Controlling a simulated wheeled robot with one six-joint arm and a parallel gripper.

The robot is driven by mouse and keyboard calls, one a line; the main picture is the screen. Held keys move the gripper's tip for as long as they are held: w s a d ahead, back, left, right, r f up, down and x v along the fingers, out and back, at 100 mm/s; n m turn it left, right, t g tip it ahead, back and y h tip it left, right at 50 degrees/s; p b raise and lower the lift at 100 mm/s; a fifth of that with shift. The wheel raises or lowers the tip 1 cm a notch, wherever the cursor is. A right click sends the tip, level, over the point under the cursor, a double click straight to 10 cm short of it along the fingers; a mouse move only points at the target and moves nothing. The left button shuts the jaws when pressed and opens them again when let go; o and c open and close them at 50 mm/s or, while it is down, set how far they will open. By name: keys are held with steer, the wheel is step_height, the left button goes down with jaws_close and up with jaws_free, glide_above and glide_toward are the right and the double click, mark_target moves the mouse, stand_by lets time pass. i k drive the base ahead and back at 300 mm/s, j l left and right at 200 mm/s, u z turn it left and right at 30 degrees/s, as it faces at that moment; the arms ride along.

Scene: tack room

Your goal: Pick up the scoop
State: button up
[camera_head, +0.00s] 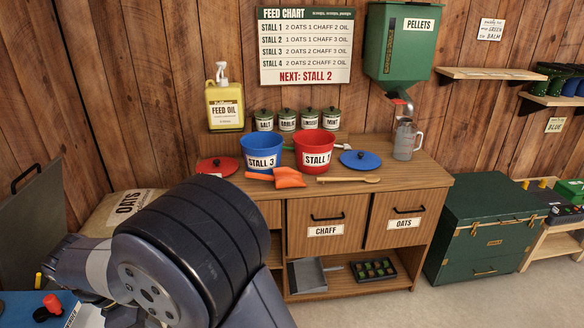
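An orange tool with a broad flat end and a short handle, possibly the scoop (288,178), lies on the wooden counter (429,176) in front of the blue and red buckets. A grey vessel with a side handle (405,141) stands upright at the counter's right end, below the pellet dispenser's spout. A grey pan-shaped piece (308,275) sits on the low shelf. I cannot tell for sure which of these is the scoop. My arm fills the lower left and hides part of the counter's left side. My gripper is not in view.
The blue Stall 3 bucket (261,152) and red Stall 1 bucket (315,151) stand on the counter. Red (217,166) and blue (360,160) lids and a wooden spoon (350,179) lie nearby. A green trunk (487,235) stands right. Front right floor is clear.

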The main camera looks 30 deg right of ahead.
mark_target(282, 178)
steer(key=i+l+z, duration=0.1)
steer(key=i+l, duration=0.8)
steer(key=i+l+z, duration=0.15)
steer(key=i+l, duration=0.75)
steer(key=i, duration=0.05)
